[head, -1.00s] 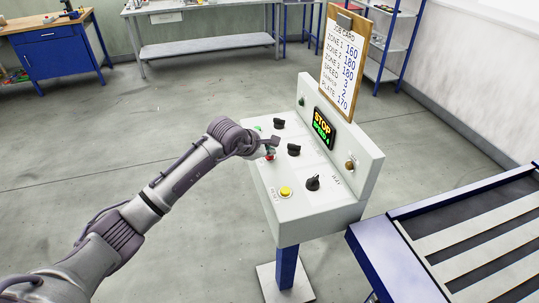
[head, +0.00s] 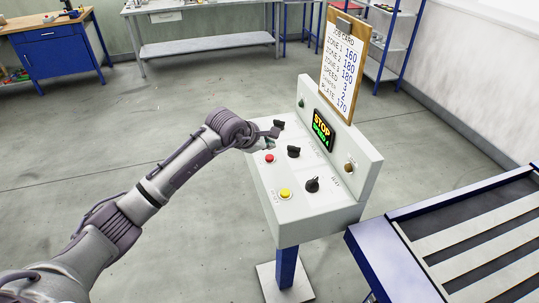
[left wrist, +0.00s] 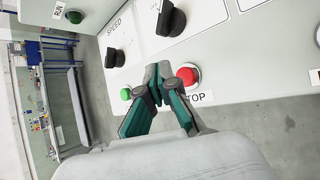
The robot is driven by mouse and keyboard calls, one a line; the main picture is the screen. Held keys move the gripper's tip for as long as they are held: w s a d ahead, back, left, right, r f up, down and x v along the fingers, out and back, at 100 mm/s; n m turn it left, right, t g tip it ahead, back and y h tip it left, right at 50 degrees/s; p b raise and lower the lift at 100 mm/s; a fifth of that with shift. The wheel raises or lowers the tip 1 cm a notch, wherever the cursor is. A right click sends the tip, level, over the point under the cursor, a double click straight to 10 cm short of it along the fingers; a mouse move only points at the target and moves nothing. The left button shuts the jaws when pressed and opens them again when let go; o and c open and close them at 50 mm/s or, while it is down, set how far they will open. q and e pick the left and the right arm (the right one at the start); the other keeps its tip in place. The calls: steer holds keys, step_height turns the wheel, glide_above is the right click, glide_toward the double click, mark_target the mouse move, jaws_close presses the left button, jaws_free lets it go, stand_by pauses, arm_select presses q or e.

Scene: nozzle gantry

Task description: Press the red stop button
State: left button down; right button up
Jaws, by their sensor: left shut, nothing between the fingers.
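The red stop button (head: 269,158) is in the open on the grey control panel (head: 258,178) in the head view. In the left wrist view the red button (left wrist: 188,76) sits just right of my fingertips, above a label reading STOP. My left gripper (head: 271,146) is shut and empty. In the head view its tips show just beyond the red button and appear apart from it; the exact height is unclear. The gripper also shows in the left wrist view (left wrist: 160,78). The display (head: 322,127) reads STOP, with a green line below. My right gripper is not in view.
The panel also has black knobs (head: 293,151) and a yellow button (head: 285,194). A green button (left wrist: 126,94) shows left of my fingers in the wrist view. A clipboard job card (head: 343,65) stands above the panel. A slatted table (head: 470,245) is at right.

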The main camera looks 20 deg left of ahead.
mark_target(269, 158)
arm_select(q)
steer(key=shift+r+p, duration=0.6)
steer(key=shift+r, duration=1.2)
